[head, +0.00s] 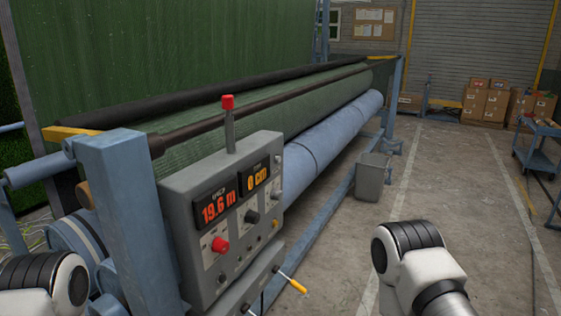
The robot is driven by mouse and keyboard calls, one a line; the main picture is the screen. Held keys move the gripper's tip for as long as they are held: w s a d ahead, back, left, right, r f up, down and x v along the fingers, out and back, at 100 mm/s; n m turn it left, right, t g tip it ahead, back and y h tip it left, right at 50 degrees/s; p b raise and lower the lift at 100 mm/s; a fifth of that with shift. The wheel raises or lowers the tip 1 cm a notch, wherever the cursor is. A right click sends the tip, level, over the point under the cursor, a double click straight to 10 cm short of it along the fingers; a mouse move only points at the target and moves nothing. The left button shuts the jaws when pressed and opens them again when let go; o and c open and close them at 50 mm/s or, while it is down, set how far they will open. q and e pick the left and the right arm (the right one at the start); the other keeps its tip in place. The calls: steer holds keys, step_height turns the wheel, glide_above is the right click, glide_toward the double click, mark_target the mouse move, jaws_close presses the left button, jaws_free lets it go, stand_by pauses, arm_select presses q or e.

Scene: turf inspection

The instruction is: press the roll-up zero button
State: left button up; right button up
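The grey control panel (178,215) stands at the near end of the roll machine, its face turned to the right. Its red display (216,207) reads 19.6 m and its amber display (257,180) reads 0 cm. Below them are a red button (220,245), a black knob (252,217) and several small buttons or lamps at the right side. The labels are too small to read, so I cannot tell which one is the roll-up zero button. Parts of my two arms show at the lower left and lower right, both apart from the panel. Neither gripper shows.
A red-topped lever (228,103) rises above the panel. A green turf roll (290,108) and a blue roller (330,133) run behind. A grey bin (372,178) stands on the floor.

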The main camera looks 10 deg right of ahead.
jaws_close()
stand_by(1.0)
